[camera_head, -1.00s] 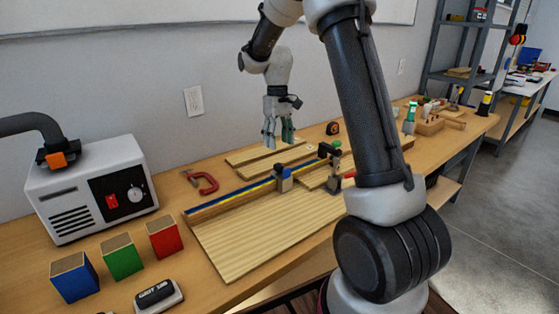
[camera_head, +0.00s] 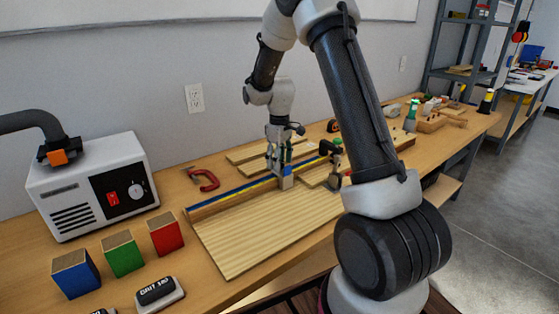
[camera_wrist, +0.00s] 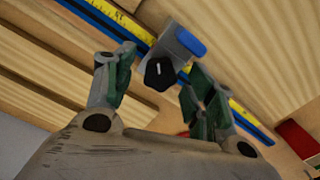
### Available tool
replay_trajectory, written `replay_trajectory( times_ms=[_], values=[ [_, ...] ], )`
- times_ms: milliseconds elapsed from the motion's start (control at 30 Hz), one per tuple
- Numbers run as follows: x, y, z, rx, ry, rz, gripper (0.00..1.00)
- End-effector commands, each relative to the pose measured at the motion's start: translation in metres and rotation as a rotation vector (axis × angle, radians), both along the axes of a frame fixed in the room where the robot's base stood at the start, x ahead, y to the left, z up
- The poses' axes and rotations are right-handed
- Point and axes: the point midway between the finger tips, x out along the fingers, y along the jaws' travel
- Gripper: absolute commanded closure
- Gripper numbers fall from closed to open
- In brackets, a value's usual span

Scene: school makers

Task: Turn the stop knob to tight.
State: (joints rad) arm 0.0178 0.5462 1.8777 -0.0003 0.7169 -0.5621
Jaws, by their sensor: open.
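The stop knob (camera_wrist: 159,73) is black with a white mark line. It sits on the grey stop block (camera_wrist: 178,45), which has a blue part and rides on the fence with the yellow and blue scale (camera_wrist: 118,17). In the wrist view the knob lies between and ahead of my two green-padded fingers, apart from both. My gripper (camera_wrist: 152,85) is open and empty. In the head view my gripper (camera_head: 279,168) points down just above the stop block (camera_head: 286,181) and hides the knob.
The wooden board (camera_head: 262,228) lies in front of the fence. A dark clamp-like upright (camera_head: 334,163) stands just right of the stop block.

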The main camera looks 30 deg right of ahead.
Motion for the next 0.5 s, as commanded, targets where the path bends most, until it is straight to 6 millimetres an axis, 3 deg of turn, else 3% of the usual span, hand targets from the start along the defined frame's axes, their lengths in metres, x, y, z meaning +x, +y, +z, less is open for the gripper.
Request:
replay_trajectory(
  times_ms=[67,333,500],
  values=[
    [0.0,0.0,0.0001,0.0,0.0,0.0,0.45],
    [0.0,0.0,0.0003,0.0,0.0,0.0,0.93],
    [0.0,0.0,0.0004,0.0,0.0,-0.003,0.93]
  ],
)
